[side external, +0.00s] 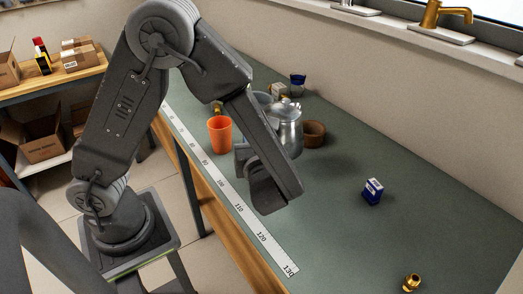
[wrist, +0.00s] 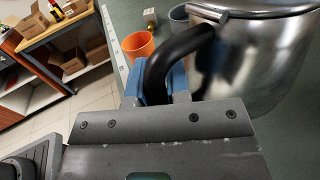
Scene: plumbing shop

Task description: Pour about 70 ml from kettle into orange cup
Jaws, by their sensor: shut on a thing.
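The kettle (side external: 289,130) is a shiny metal pot, upright, partly hidden by my arm in the side view. In the wrist view the kettle (wrist: 240,60) fills the upper right, with its black curved handle (wrist: 165,60) between my fingers. My gripper (wrist: 166,85) has blue finger pads and is shut on that handle. The orange cup (side external: 220,134) stands upright on the bench, left of the kettle in the side view. The orange cup also shows in the wrist view (wrist: 138,45), beyond the handle. The inside of the kettle is hidden.
A brown pot (side external: 314,134) stands just right of the kettle. A grey container (wrist: 178,17) is near the orange cup. A blue box (side external: 372,191) and a brass fitting (side external: 411,282) lie on the right. A ruler strip (side external: 240,207) runs along the bench edge.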

